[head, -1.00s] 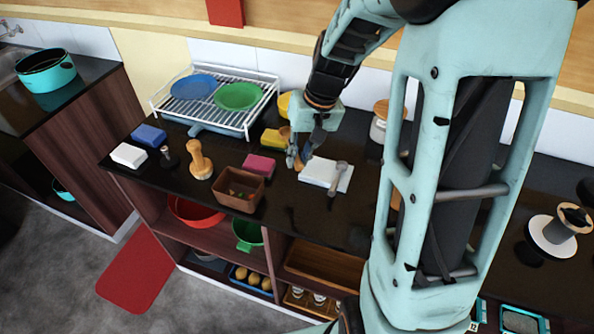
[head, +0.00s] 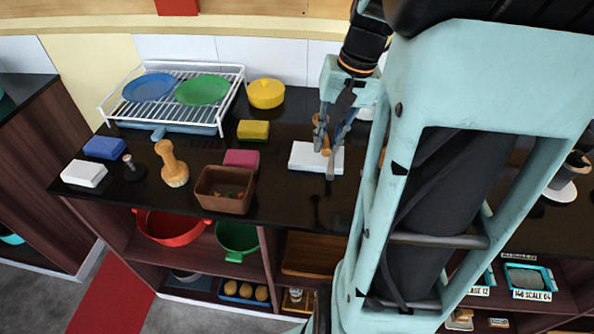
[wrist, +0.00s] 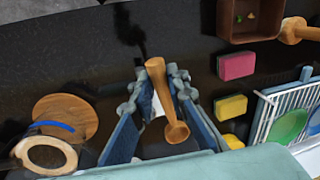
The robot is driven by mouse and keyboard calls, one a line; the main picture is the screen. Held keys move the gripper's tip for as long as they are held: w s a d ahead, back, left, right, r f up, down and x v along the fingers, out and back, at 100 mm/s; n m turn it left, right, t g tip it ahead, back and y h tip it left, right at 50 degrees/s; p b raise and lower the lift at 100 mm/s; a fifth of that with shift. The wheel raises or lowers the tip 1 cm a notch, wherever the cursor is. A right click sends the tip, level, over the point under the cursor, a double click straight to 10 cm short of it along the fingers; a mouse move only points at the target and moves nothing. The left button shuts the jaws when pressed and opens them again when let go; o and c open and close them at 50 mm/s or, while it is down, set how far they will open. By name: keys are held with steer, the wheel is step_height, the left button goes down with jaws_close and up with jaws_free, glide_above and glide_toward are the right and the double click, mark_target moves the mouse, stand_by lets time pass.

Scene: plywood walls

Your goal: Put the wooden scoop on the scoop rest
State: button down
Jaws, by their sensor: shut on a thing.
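The wooden scoop (wrist: 168,100) is between the fingers of my gripper (wrist: 158,82) in the wrist view, its handle toward the top and its bowl lower down. In the head view my gripper (head: 332,138), shut on the scoop (head: 325,142), is over a flat white slab (head: 304,157) on the dark counter. The slab looks like the scoop rest, and a bit of white shows behind the scoop in the wrist view. A narrow greyish piece (head: 330,168) crosses the slab's front. I cannot tell whether the scoop touches the slab.
Left of the slab are a pink sponge (head: 241,159), a brown box (head: 224,190), a yellow sponge (head: 253,130) and a wooden pestle-like tool (head: 173,165). The counter (head: 285,205) in front is clear.

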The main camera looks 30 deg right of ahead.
steer(key=s+d+m+b, duration=0.2)
steer(key=s+d, duration=0.1)
steer(key=s, duration=0.2)
steer(key=shift+d+f, duration=0.25)
steer(key=shift+d, duration=0.1)
steer(key=shift+w, duration=0.1)
steer(key=w+a+f, duration=0.1)
steer(key=w+f, duration=0.2)
steer(key=w, duration=0.1)
steer(key=w+a+f, duration=0.2)
steer(key=w, duration=0.1)
steer(key=w+a+f, duration=0.2)
steer(key=w+f, duration=0.1)
steer(key=w, duration=0.1)
steer(key=shift+w+a+f+p, duration=0.2)
steer(key=shift+w+f+p, duration=0.15)
steer(key=shift+w+a+f, duration=0.15)
steer(key=shift+w+f, duration=0.1)
steer(key=shift+f, duration=0.1)
steer(key=shift+w+f, duration=0.15)
steer(key=shift+f, duration=0.65)
steer(key=shift+w+f, duration=0.1)
steer(key=shift+f, duration=0.7)
steer(key=shift+a, duration=0.1)
